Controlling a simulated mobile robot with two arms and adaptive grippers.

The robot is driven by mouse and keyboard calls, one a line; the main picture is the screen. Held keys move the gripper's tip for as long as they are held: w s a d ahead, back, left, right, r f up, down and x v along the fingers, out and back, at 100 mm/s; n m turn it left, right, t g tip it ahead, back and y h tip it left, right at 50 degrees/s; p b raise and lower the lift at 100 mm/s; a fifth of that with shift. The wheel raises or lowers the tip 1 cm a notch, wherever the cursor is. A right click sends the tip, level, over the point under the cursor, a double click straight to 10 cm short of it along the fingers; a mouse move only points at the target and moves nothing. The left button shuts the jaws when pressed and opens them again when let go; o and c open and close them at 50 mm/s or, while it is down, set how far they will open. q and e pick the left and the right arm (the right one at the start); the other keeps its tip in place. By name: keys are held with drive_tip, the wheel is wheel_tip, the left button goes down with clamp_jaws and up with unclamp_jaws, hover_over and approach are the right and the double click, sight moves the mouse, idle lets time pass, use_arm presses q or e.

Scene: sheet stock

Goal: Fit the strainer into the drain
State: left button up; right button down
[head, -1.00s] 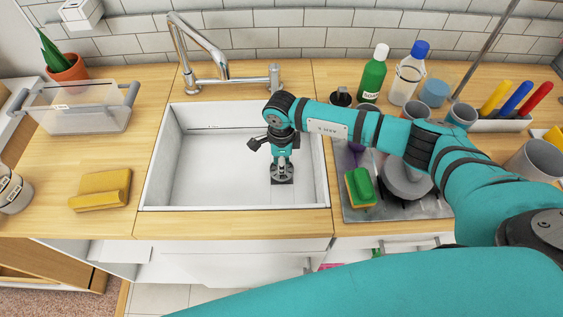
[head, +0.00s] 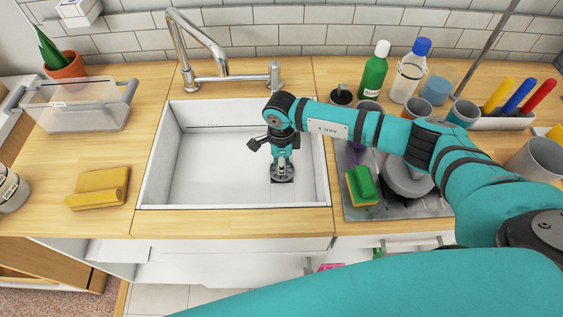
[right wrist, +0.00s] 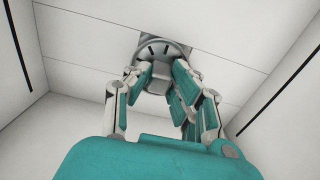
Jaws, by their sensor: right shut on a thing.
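My right gripper (head: 282,165) reaches down into the white sink (head: 212,170), at the right part of its basin. It is shut on the strainer (head: 275,174), a round grey metal disc. In the right wrist view the slotted strainer (right wrist: 176,48) shows just beyond the fingertips (right wrist: 160,72). The drain in the sink floor is mostly hidden behind the strainer; a grey piece of it (right wrist: 150,35) shows past the rim. I cannot tell whether the strainer is seated or slightly above the drain. My left gripper is out of view.
The tap (head: 200,45) stands behind the sink. Right of the sink, a drying tray (head: 355,210) holds a green-and-yellow sponge (head: 362,185) and dishes. The left basin is clear.

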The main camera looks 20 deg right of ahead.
drive_tip(key=shift+f+b, duration=0.65)
drive_tip(key=shift+b, duration=0.55)
idle(1.9)
drive_tip(key=shift+s+f+b, duration=0.2)
drive_tip(key=shift+f+b, duration=0.05)
drive_tip(key=shift+b, duration=0.05)
idle(0.9)
drive_tip(key=c, duration=1.4)
unclamp_jaws()
drive_tip(key=o, duration=0.8)
drive_tip(key=shift+w+r, duration=0.15)
drive_tip(key=shift+w, duration=0.05)
drive_tip(key=shift+r, duration=0.1)
drive_tip(key=shift+r+p, duration=2.1)
drive_tip(key=shift+r, duration=1.35)
